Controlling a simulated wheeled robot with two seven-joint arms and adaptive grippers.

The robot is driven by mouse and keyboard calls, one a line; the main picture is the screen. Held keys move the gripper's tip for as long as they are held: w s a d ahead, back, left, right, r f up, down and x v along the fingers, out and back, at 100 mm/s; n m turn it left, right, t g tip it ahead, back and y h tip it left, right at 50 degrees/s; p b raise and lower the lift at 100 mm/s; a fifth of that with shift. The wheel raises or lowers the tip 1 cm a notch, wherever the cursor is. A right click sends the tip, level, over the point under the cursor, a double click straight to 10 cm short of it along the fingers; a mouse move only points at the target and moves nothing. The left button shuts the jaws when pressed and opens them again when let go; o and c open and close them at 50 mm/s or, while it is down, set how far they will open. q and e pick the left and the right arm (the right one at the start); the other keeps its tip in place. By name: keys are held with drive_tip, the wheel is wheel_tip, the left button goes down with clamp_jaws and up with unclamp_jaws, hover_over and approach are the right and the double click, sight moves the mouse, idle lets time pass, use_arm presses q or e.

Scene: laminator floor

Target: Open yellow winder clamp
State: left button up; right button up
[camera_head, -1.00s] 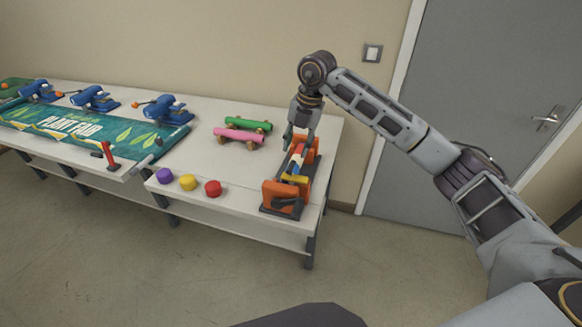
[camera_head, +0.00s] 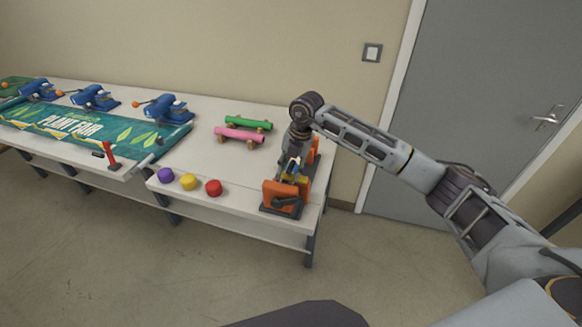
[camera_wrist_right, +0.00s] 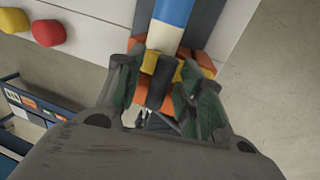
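The winder on the right end of the table has orange end blocks (camera_head: 282,193) on a dark base. In the right wrist view a blue and white roll (camera_wrist_right: 173,20) lies along it. The yellow clamp (camera_wrist_right: 150,62) shows beside a black lever-like part (camera_wrist_right: 160,85). My right gripper (camera_head: 290,172) is low over the winder and hides much of it. In the wrist view its fingers (camera_wrist_right: 163,72) stand apart on either side of the yellow clamp and black part. I cannot tell whether they touch. My left gripper is not in view.
Purple, yellow and red knobs (camera_head: 213,188) sit along the table's front edge, left of the winder. Pink (camera_head: 240,135) and green (camera_head: 248,123) rolls lie on stands behind. A plant fair banner (camera_head: 85,125) and blue devices (camera_head: 165,107) are farther left. The wall is behind.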

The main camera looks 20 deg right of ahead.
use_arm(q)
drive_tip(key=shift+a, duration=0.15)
use_arm(e)
drive_tip(key=shift+c, duration=0.6)
clamp_jaws()
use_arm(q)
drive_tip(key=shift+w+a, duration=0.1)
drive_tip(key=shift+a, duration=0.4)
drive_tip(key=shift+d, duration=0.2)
